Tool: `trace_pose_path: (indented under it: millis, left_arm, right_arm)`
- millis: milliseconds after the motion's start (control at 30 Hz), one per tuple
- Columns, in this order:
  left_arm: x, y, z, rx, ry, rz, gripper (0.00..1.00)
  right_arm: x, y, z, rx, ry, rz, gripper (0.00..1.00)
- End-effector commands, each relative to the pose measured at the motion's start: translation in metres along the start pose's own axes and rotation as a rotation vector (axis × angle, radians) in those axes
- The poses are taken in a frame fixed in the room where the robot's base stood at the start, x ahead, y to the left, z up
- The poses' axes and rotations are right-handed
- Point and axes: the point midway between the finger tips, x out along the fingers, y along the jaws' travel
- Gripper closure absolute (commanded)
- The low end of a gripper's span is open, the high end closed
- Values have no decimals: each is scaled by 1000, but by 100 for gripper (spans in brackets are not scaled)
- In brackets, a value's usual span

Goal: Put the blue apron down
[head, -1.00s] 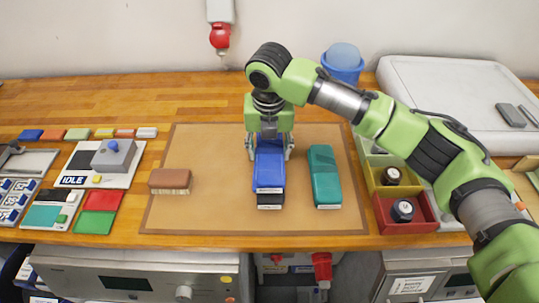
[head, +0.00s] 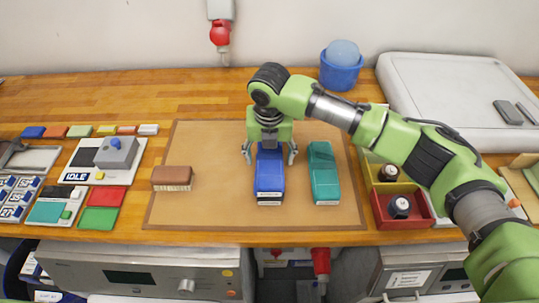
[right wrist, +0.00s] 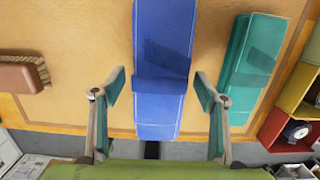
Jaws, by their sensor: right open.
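The folded blue apron (head: 270,178) lies lengthwise on the tan mat (head: 215,215), left of a folded teal apron (head: 323,175). A dark edge with a pale label shows at its near end, and a black piece (right wrist: 152,150) shows there in the right wrist view, seemingly under it. My right gripper (head: 270,156) is open over the far part of the blue apron. In the right wrist view the fingers stand apart on either side of the blue apron (right wrist: 162,50), with gaps to it. My left gripper is not in view.
A brown brush (head: 172,177) lies on the mat's left side. Red and yellow bins (head: 402,222) with dark round items stand to the right. A blue tub (head: 341,72) stands behind. An IDLE panel (head: 75,178) is at left. Bare mat lies between brush and apron.

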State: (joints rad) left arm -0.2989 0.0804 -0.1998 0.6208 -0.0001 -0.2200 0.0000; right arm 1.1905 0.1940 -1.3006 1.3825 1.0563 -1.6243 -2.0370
Motion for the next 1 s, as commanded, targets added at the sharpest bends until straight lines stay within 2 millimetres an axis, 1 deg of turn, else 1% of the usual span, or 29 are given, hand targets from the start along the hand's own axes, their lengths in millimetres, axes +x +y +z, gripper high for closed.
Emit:
trace_pose_path:
  millis: [167,267,367,500,600,700,833,1000]
  left_arm:
    - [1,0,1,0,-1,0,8]
    - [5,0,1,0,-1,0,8]
    - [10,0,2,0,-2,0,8]
    - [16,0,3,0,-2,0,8]
    - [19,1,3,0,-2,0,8]
    - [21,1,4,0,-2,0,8]
    - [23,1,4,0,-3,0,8]
    - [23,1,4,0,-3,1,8]
  right_arm:
    - [-6,0,1,0,-2,0,34]
    - [-19,1,1,-2,-3,2,34]
    - [-39,1,2,-2,-5,2,34]
    - [-70,1,2,-1,-5,2,34]
    - [-90,1,2,-1,-5,2,34]
    - [-106,1,2,1,-3,1,34]
    - [-118,1,1,0,-1,1,34]
    - [-124,0,1,0,0,0,34]
